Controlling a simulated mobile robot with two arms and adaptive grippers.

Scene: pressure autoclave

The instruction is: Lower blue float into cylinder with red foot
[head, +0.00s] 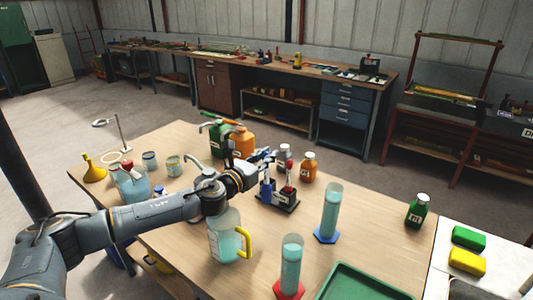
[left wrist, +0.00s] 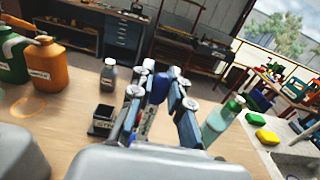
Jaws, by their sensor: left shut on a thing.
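My left gripper (head: 268,166) is over the middle of the table, by the small dark rack (head: 278,200). I cannot tell whether the float is clear of the rack. A red-topped float (head: 289,178) stands in the rack. The cylinder with the red foot (head: 291,264) stands upright at the table's front, holding blue-green liquid, well apart from my gripper. My right gripper is in neither view.
A similar cylinder with a blue foot (head: 330,212) stands behind and right of the red-footed one. A jug with a yellow handle (head: 226,240) stands beneath my left arm. A green tray (head: 362,284) lies at the front right. Bottles (head: 309,166) stand behind the rack.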

